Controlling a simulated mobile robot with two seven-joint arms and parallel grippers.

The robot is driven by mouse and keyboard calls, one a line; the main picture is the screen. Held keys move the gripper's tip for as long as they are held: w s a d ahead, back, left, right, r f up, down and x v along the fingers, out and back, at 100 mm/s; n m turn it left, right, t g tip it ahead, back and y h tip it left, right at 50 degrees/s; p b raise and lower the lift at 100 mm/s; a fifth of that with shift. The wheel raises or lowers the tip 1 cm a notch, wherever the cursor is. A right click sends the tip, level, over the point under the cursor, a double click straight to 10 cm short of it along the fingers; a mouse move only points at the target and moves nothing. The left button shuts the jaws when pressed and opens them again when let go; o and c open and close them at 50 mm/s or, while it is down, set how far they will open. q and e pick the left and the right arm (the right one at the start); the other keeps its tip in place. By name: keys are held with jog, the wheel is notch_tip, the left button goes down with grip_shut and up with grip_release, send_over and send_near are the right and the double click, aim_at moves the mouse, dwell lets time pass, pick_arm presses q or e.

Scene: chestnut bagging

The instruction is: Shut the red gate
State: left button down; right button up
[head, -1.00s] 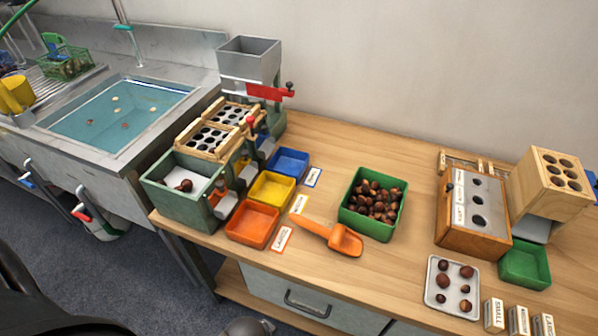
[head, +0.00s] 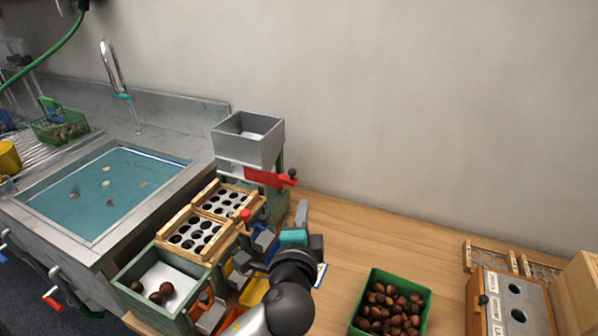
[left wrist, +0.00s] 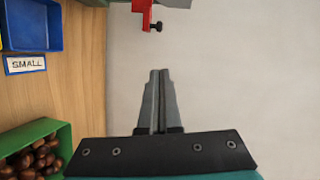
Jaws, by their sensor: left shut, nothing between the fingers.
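The red gate (head: 268,178) is a flat red plate with a dark knob at its right end. It sits under the grey hopper (head: 248,145) and sticks out to the right. Its knob end shows at the top of the left wrist view (left wrist: 143,12). My left gripper (head: 302,207) is shut and empty, pointing up, below and slightly right of the gate's knob in the head view. In the left wrist view its closed fingertips (left wrist: 160,75) are apart from the gate. My right gripper is not in view.
Sizing trays (head: 192,234) and a green box (head: 125,280) with a few chestnuts stand left of my arm. A green bin of chestnuts (head: 373,278) is to the right. My arm covers parts of the coloured trays. The wall (head: 430,110) is behind the bench.

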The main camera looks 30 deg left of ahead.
aim_at(273, 174)
pick_arm(q)
jog(key=x, duration=0.4)
jog(key=a+b+x, duration=0.1)
jog(key=x, duration=0.3)
jog(key=s+a+x, duration=0.1)
jog(key=x, duration=0.3)
jog(key=shift+w+a+f, duration=0.15)
jog(key=shift+w+a, duration=0.15)
jog(key=shift+a, duration=0.1)
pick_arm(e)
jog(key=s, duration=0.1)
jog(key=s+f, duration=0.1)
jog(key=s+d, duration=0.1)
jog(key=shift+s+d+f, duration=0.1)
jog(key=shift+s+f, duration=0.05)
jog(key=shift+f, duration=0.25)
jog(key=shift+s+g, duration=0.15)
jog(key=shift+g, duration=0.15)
pick_arm(q)
jog(key=a+p, duration=0.1)
jog(key=a, duration=0.4)
jog(key=shift+s+a, duration=0.2)
jog(key=shift+a, duration=0.2)
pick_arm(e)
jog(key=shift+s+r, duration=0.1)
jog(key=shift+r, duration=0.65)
